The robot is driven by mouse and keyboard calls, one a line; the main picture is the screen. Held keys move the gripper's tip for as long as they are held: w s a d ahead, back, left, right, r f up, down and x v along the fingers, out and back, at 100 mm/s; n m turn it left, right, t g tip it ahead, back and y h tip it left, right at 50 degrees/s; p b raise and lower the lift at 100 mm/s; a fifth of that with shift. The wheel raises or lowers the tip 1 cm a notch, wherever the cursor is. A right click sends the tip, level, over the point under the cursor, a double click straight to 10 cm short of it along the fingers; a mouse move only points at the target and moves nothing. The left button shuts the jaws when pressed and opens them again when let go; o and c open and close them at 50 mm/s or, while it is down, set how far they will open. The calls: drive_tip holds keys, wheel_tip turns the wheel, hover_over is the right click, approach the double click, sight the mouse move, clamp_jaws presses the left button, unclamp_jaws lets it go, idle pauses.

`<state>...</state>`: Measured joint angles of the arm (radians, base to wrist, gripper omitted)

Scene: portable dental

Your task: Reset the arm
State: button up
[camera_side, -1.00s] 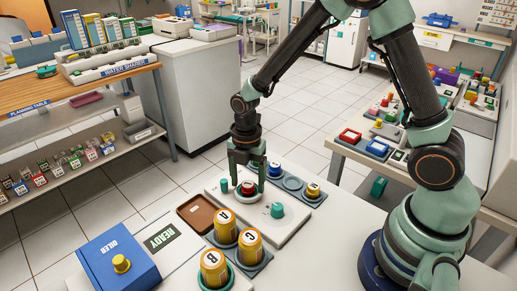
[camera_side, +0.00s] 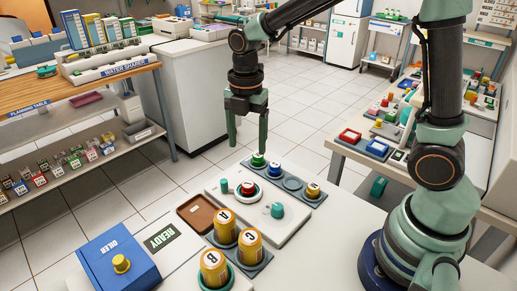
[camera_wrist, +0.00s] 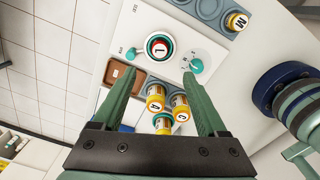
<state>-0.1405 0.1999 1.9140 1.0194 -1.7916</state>
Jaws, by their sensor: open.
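My gripper (camera_side: 248,143) is open and empty, raised above the white device on the table. It also shows in the wrist view (camera_wrist: 158,85), with its two green fingers spread apart. Below it, the white device (camera_side: 294,229) carries a red-topped piece (camera_side: 248,188) in a round seat, marked L in the wrist view (camera_wrist: 159,47). A teal knob (camera_side: 277,210) sits to its right. No object is between the fingers.
A grey rack (camera_side: 318,199) behind the device holds green, blue and yellow-topped pieces. Several yellow lettered canisters (camera_side: 249,245) stand in front, beside a brown tray (camera_side: 196,214). A blue OILER box (camera_side: 118,262) and a READY card (camera_side: 160,238) lie at left.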

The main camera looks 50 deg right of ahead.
drive_tip(key=s+d+r+m+t, duration=0.2)
drive_tip(key=s+r+m, duration=0.2)
drive_tip(key=m, duration=0.7)
drive_tip(key=s+d+r+m+t, duration=0.3)
drive_tip(key=s+m, duration=0.3)
drive_tip(key=m, duration=0.5)
drive_tip(key=shift+d+r+t, duration=0.2)
drive_tip(key=shift+r+t, duration=0.1)
drive_tip(key=shift+r, duration=0.55)
